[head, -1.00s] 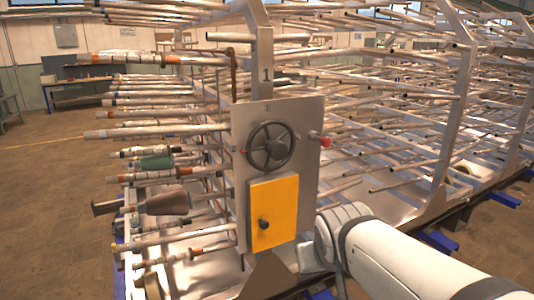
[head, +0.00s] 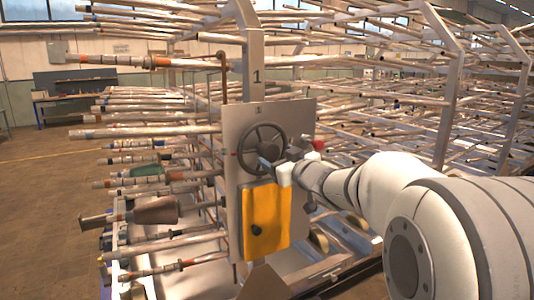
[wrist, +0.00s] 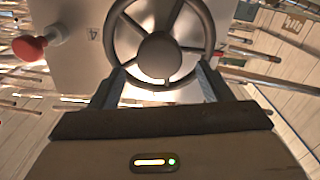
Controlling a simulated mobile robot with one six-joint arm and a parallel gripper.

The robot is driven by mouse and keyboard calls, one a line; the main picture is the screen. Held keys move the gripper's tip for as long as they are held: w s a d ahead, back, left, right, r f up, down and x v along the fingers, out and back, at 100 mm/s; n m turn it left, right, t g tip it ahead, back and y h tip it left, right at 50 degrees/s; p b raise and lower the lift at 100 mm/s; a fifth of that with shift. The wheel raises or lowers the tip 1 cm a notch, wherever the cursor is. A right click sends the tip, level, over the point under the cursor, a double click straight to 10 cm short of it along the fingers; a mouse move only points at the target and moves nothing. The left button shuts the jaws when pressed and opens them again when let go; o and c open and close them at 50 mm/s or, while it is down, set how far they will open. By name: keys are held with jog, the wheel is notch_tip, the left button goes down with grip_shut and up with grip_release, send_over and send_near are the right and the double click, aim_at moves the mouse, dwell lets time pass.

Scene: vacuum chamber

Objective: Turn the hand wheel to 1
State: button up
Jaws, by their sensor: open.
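The dark hand wheel (head: 264,146) is on the upright grey panel (head: 300,115). It also shows in the wrist view (wrist: 158,56), with a round hub and spokes. My gripper (head: 270,166) is at the lower right of the wheel in the head view and hides part of its rim. In the wrist view my gripper (wrist: 160,78) is open, with its two fingers apart at either side of the near part of the rim. I cannot tell whether they touch it. A figure 4 (wrist: 93,33) is on the panel beside the wheel.
A red knob (head: 319,145) sticks out right of the wheel, close to my wrist. A yellow door (head: 266,222) with a black knob is below the wheel. Metal pipes (head: 150,132) stick out left of the panel. A post marked 1 (head: 257,76) rises above it.

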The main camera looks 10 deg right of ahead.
aim_at(272, 153)
jog(key=x, duration=0.5)
jog(key=shift+p, duration=0.3)
jog(key=shift+a, duration=0.1)
jog(key=c, duration=1.4)
